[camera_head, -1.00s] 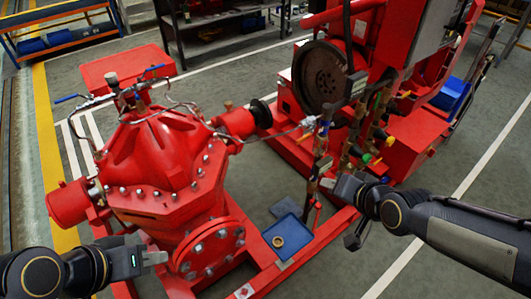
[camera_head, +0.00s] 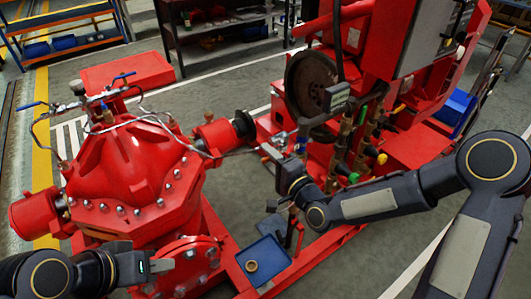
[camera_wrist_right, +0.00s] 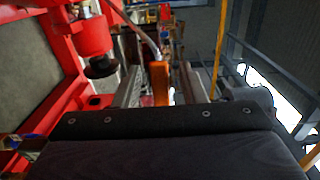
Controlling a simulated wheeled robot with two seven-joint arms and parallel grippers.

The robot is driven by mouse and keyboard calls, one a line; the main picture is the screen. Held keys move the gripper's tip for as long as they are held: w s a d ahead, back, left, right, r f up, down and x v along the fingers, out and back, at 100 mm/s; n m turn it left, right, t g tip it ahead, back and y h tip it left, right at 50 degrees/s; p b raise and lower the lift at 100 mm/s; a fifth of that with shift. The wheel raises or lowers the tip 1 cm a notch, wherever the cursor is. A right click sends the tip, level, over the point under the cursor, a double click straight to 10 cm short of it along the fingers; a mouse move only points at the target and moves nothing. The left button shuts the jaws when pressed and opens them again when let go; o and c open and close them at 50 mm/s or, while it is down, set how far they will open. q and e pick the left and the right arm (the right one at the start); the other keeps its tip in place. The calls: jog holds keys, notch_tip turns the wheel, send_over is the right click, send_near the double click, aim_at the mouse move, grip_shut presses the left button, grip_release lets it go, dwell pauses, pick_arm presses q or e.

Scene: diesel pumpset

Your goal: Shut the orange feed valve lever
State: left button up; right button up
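The orange feed valve lever (camera_wrist_right: 159,84) shows upright in the right wrist view, ahead of my right gripper. It stands between the two grey fingers of my right gripper (camera_wrist_right: 159,92), with a gap on each side. The fingers are apart and do not appear to press on it. In the head view my right gripper (camera_head: 270,153) reaches the pipework between the red pump and the engine, and I cannot make out the lever there. My left gripper (camera_head: 160,267) is low at the left, in front of the pump flange, and its finger gap cannot be made out.
The red pump (camera_head: 135,175) fills the left, with thin pipes on top. The engine with its flywheel (camera_head: 313,82) stands behind my right gripper. A blue tray (camera_head: 264,262) holding a small ring lies on the red base frame. Valves with green and yellow parts (camera_head: 381,159) are close by.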

jog(key=shift+x, duration=0.95)
grip_shut()
